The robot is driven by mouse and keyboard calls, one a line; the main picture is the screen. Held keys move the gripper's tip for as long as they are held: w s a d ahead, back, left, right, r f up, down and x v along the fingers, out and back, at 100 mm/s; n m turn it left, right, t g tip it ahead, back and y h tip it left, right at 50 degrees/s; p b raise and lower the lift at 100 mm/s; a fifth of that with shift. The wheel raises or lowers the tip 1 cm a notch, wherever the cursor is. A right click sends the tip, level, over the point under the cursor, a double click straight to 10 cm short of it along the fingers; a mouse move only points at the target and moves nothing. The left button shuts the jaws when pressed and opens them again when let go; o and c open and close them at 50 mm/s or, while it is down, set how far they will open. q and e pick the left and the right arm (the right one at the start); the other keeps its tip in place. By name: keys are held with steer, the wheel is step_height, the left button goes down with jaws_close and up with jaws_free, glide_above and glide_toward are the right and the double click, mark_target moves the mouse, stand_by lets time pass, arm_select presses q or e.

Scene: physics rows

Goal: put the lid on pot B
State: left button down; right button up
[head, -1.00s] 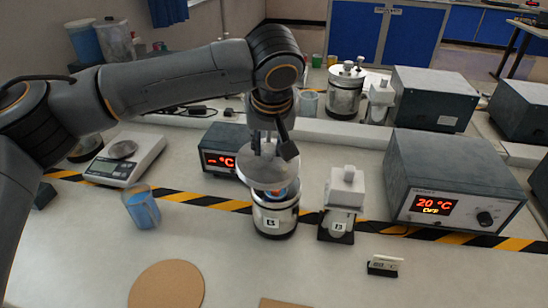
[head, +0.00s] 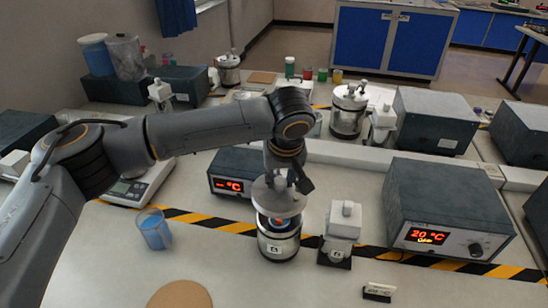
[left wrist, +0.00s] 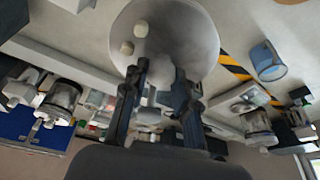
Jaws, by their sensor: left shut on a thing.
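My left gripper (head: 283,180) is shut on the round grey lid (head: 278,200) near its top. The lid hangs above the metal pot (head: 278,243), with a gap through which blue and orange show in the pot's mouth. The pot has a dark band and a white label whose letter is hard to read. In the left wrist view the lid (left wrist: 185,35) is a large pale disc with two small studs, beyond the fingers of my left gripper (left wrist: 160,73). The pot is not visible there. My right gripper is not in view.
A white-topped device (head: 341,232) stands close right of the pot. A controller reading 20 °C (head: 442,210) is farther right, and another controller (head: 232,172) is behind left. A blue beaker (head: 155,230) and cork disc (head: 180,297) are left. Another lidded pot (head: 348,108) stands behind.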

mark_target(280, 177)
arm_select(q)
steer(key=shift+w+f+p, duration=0.5)
steer(key=shift+w+p, duration=0.35)
steer(key=shift+p, duration=0.15)
steer(key=shift+w+f, duration=0.3)
steer(key=shift+f, duration=0.25)
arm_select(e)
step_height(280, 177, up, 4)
arm_select(q)
step_height(280, 177, down, 4)
steer(key=b, duration=0.4)
steer(key=shift+f+b, duration=0.35)
steer(key=shift+f, duration=0.85)
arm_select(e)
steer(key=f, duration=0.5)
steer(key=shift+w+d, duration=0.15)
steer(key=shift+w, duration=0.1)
arm_select(q)
steer(key=shift+p, duration=0.85)
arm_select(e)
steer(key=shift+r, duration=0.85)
arm_select(q)
steer(key=shift+f+p, duration=0.3)
steer(key=shift+f, duration=0.1)
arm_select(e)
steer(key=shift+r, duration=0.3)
arm_select(q)
steer(key=c, duration=1)
jaws_free()
